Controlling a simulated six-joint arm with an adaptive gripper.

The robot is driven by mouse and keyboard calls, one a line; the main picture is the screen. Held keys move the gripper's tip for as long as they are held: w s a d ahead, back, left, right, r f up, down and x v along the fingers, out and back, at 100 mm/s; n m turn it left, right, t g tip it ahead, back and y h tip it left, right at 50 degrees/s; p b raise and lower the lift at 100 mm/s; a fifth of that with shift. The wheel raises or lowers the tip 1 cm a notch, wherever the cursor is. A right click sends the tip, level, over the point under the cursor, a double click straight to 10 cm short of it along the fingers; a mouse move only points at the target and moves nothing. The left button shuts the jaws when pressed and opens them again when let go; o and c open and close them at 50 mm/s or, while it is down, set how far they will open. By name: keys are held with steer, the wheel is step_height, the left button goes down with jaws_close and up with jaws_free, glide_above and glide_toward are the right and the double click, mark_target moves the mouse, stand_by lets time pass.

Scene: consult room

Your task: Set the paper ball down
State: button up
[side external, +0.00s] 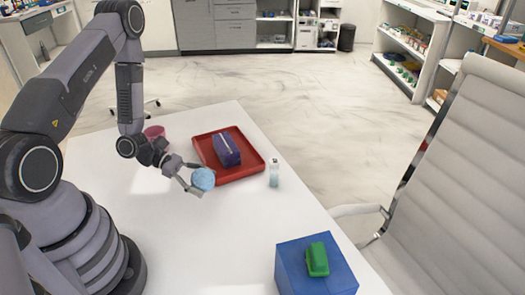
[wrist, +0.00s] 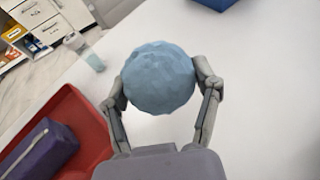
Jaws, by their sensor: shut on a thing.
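The paper ball (side external: 203,179) is light blue and crumpled. My gripper (side external: 195,181) is shut on it, over the white table just left of the red tray. In the wrist view the paper ball (wrist: 158,78) sits between both fingers of my gripper (wrist: 160,88), with bare table around it. I cannot tell for sure whether the ball touches the table.
A red tray (side external: 257,170) holds a purple case (side external: 226,149). A small clear bottle (side external: 274,174) stands right of the tray. A pink bowl (side external: 154,132) is behind my wrist. A blue box (side external: 312,270) with a green object (side external: 317,259) on top stands in front. The table's middle is clear.

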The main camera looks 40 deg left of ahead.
steer(key=w+a+r+n+t+y, duration=0.1)
steer(key=w+a+n+t+y, duration=0.2)
steer(key=a, duration=0.7)
steer(key=w+a+r+n+t+y, duration=0.15)
steer(key=w+a, duration=0.25)
steer(key=a, duration=0.6)
steer(key=w+a+r+n+t+y, duration=0.2)
steer(key=w+a+n, duration=0.2)
steer(key=a, duration=0.6)
glide_above(191, 125)
steer(key=s+d, duration=0.1)
steer(key=shift+y, duration=0.35)
step_height(191, 125, down, 8)
steer(key=shift+f, duration=0.15)
steer(key=shift+w+a+f, duration=0.25)
steer(key=shift+w+f, duration=0.05)
steer(key=shift+f, duration=0.15)
steer(key=shift+w+a+f, duration=0.2)
steer(key=shift+w+f, duration=0.1)
steer(key=shift+f, duration=1.6)
